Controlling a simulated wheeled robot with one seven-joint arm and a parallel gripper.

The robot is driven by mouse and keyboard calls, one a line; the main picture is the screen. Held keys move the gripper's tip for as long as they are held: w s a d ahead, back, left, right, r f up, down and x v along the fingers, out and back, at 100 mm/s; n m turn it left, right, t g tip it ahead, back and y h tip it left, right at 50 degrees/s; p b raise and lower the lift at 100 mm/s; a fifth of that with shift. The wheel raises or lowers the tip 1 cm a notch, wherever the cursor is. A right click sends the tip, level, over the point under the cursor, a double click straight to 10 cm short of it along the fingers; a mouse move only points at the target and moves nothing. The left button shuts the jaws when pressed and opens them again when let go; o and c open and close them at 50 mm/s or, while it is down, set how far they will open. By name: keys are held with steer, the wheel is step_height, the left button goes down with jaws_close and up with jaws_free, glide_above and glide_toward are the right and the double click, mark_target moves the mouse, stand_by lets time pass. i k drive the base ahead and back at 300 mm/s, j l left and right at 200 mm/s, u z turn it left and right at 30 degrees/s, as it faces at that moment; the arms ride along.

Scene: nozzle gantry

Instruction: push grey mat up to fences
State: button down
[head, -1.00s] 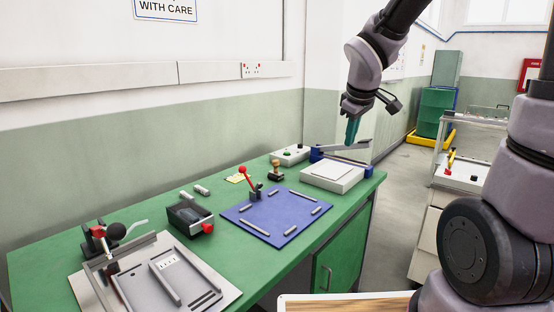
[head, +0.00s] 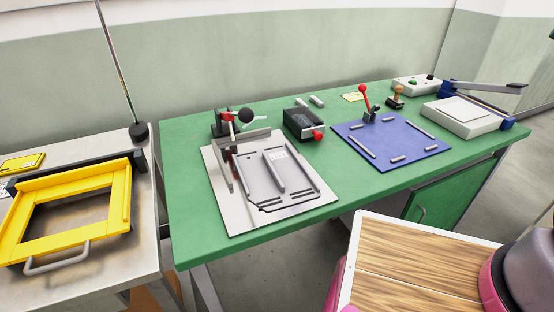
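The grey mat (head: 292,183) lies flat on a pale base plate (head: 216,180) on the green bench, in the middle of the head view. It carries a raised grey bar and a small white label with dark marks. One fence (head: 226,173) runs along the mat's left side, and another fence (head: 248,137) runs behind it. A narrow strip seems to show between mat and fences, but I cannot tell the exact gaps. My gripper is out of view.
A red-handled clamp with a black knob (head: 246,115) stands behind the fences. A black box (head: 303,124), a blue board (head: 385,152) and a white-topped block (head: 462,115) are to the right. A yellow frame (head: 122,196) lies on the left table.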

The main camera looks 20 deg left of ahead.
mark_target(272, 178)
steer(key=u, duration=1.3)
